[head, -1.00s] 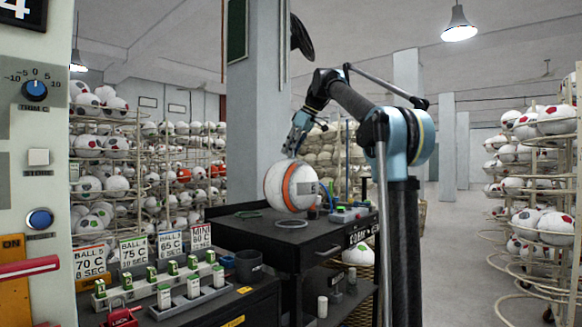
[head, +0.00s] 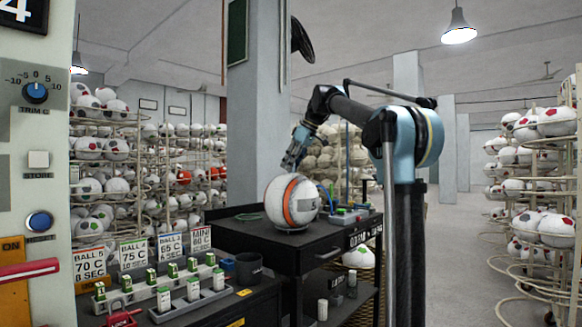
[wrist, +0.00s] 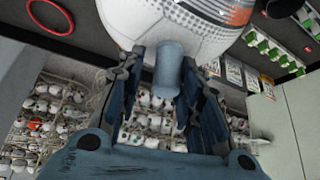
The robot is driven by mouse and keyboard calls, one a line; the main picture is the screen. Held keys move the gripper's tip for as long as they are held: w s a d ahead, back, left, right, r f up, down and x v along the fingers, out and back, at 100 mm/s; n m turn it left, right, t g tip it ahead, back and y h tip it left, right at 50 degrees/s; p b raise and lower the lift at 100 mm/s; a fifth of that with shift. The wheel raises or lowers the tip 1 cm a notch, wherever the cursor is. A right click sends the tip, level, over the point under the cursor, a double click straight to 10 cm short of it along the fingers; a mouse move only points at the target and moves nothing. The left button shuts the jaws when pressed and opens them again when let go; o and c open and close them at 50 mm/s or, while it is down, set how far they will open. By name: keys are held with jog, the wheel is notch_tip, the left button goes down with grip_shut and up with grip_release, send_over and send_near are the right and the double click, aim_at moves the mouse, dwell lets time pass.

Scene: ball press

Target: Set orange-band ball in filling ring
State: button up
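The white ball with the orange band (head: 292,201) stands on the black cart top, over the grey filling ring (head: 290,230), of which only a thin front edge shows. The ball appears to rest in the ring, though contact is hard to see. My gripper (head: 290,167) is just above the ball's top. In the wrist view the ball (wrist: 180,22) fills the top edge, with a blue-grey cylindrical stem (wrist: 169,68) standing out from it. My gripper's fingers (wrist: 163,75) are on either side of the stem, with a gap showing, so it looks open.
Small items and a tray (head: 347,215) are right of the ball. A front-left bench holds cards, green-topped bottles and a dark cup (head: 248,266). Ball racks stand around. A red ring (wrist: 50,16) shows in the wrist view.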

jog(key=shift+r, duration=0.1)
jog(key=v, duration=1.2)
jog(key=shift+d, duration=0.1)
jog(key=s+d+f+m+h, duration=0.1)
jog(key=s+d+f+m, duration=0.3)
jog(key=s+f, duration=0.8)
jog(key=s+d+f+m+h, duration=0.2)
jog(key=s+d+f, duration=0.6)
jog(key=f, duration=2)
jog(key=s+d+f+m+h, duration=0.2)
jog(key=s+d+f+m, duration=0.4)
jog(key=s+f, duration=1.2)
notch_tip(320, 180, down, 3)
jog(key=shift+d+r+m, duration=0.1)
jog(key=shift+d+m, duration=0.15)
jog(key=shift+m, duration=0.15)
jog(key=shift+s+a, duration=0.1)
